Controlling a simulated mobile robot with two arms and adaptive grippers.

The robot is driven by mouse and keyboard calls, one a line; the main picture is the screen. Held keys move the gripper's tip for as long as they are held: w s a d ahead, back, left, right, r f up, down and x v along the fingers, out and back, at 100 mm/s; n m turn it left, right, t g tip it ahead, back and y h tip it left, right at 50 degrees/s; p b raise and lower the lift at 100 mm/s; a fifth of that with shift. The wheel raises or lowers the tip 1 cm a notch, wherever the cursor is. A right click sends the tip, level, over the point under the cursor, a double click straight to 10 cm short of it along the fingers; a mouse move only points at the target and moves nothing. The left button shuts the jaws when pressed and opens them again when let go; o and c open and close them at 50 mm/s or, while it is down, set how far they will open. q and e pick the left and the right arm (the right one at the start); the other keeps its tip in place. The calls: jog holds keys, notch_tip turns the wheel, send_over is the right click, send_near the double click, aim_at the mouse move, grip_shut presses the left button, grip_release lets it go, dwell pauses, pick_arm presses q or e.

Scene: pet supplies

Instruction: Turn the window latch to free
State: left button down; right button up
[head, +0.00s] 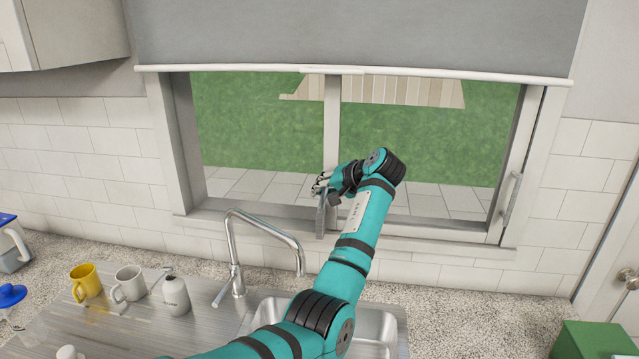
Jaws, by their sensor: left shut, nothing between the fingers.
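The window (434,158) is above the sink, with a central upright post and sliding panes. A grey latch lever (321,215) hangs downward on the central post, near the bottom of the frame. My left gripper (318,186) is at the central post, at the top of the latch lever. It is shut with nothing seen between its fingers. I cannot tell whether the fingers touch the latch. My wrist and forearm cover part of the post's right side. My right gripper does not show.
A chrome faucet (234,260) rises left of my arm, over the sink (385,325). A yellow mug (86,282), a white mug (129,283) and a soap dispenser (175,294) stand at left. A grey blind (350,35) covers the window's top. A green box (592,340) sits lower right.

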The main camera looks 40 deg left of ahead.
pick_arm(q)
jog(key=shift+w+d+r, duration=0.25)
jog(key=shift+r, duration=0.15)
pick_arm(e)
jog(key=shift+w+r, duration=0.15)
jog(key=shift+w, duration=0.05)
pick_arm(q)
jog(key=c, duration=2)
grip_release()
jog(key=shift+r, duration=0.15)
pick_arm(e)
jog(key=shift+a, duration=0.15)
pick_arm(q)
jog(key=o, duration=0.4)
jog(key=shift+w+d, duration=0.2)
jog(key=shift+d, duration=0.2)
jog(key=shift+s, duration=0.15)
jog(key=shift+s+a, duration=0.1)
jog(key=shift+a, duration=0.15)
jog(key=v, duration=1.2)
jog(key=shift+d, duration=0.2)
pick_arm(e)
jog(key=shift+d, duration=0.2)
pick_arm(q)
jog(key=shift+f, duration=0.25)
